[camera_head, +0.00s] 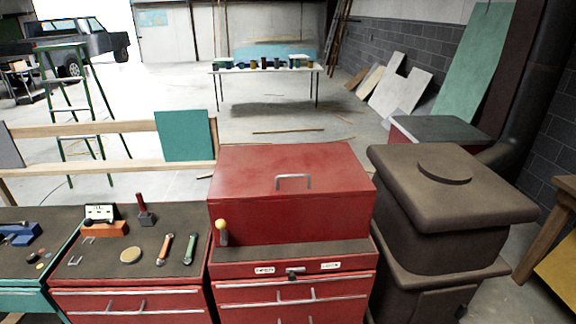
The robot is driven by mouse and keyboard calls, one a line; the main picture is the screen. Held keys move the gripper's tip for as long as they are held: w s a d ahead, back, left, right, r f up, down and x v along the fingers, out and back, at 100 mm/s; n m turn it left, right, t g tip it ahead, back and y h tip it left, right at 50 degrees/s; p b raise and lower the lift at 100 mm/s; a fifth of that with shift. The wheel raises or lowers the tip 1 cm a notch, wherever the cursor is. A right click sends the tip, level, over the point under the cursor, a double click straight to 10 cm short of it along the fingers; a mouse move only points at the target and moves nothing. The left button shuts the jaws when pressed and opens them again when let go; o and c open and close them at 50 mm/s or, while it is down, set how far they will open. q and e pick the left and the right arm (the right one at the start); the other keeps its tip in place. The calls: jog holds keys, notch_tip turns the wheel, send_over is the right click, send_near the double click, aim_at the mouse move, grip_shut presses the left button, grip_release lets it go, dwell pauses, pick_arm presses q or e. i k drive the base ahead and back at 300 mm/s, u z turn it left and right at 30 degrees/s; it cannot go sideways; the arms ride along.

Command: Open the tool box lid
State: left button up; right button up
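A red tool box (290,170) with a metal handle (293,181) on its lid sits on top of a red drawer cabinet (295,293), near the middle of the head view. Its lid looks closed. A small tool with a yellow knob (221,232) stands upright at the tool box's front left corner. Neither of my grippers is in view.
Left of the tool box, a dark-topped workbench (130,250) holds several hand tools. Behind are a wooden rail, a green ladder (75,110) and a table with cans (265,68). The space above the tool box is clear.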

aim_at(328, 169)
jog(key=z, duration=0.1)
jog(key=k, duration=1)
jog(key=u, duration=0.8)
jog(key=i, duration=1.3)
jog(key=z, duration=0.75)
